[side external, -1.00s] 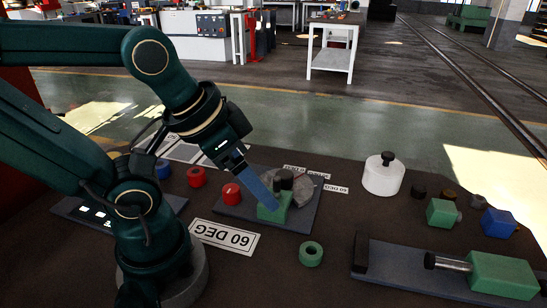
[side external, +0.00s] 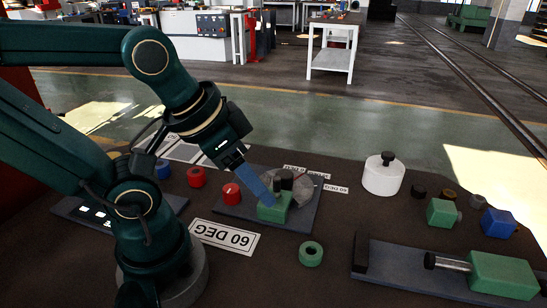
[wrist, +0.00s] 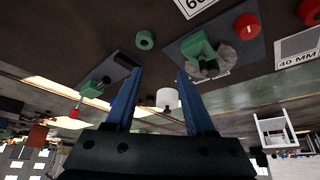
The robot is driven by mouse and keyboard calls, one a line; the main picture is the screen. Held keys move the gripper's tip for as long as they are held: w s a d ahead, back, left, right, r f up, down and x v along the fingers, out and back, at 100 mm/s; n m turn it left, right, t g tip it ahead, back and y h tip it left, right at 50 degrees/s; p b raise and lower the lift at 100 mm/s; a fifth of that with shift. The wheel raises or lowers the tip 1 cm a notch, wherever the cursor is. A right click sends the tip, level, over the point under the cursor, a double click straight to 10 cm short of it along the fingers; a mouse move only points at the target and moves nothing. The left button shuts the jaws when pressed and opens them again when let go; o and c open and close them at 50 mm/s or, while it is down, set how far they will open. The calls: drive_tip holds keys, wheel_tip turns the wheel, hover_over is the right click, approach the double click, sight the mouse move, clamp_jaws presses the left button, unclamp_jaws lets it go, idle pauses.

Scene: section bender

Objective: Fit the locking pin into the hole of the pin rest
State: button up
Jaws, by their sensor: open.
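A white cylinder (side external: 383,178), which looks like the pin rest, stands on the table right of centre. A dark knobbed piece (side external: 387,158), which looks like the locking pin, stands upright on its top; how deep it sits is hidden. The white cylinder also shows in the wrist view (wrist: 167,98), beyond the fingers. My gripper (side external: 272,203) is open, its blue fingers overlapping the green bender block (side external: 275,211) in the side view. In the wrist view my gripper (wrist: 159,73) has nothing between its spread fingers, and the green block (wrist: 198,46) lies to their right.
A grey disc (side external: 304,188) and dark knobs adjoin the green block on a plate. Red cylinders (side external: 231,193) and a green ring (side external: 311,254) stand nearby. A long plate (side external: 395,272) with a green block and rod lies at right. Table between ring and white cylinder is clear.

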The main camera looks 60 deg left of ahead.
drive_tip(key=n+g, duration=0.5)
drive_tip(key=n, duration=0.1)
hover_over(277, 177)
drive_tip(key=f, duration=0.3)
drive_tip(key=shift+w+d+f, duration=0.15)
drive_tip(key=shift+d+f, duration=0.15)
drive_tip(key=shift+f, duration=0.1)
drive_tip(key=shift+a+f+g, duration=0.25)
drive_tip(key=shift+f+g, duration=0.05)
drive_tip(key=shift+f, duration=2.7)
clamp_jaws()
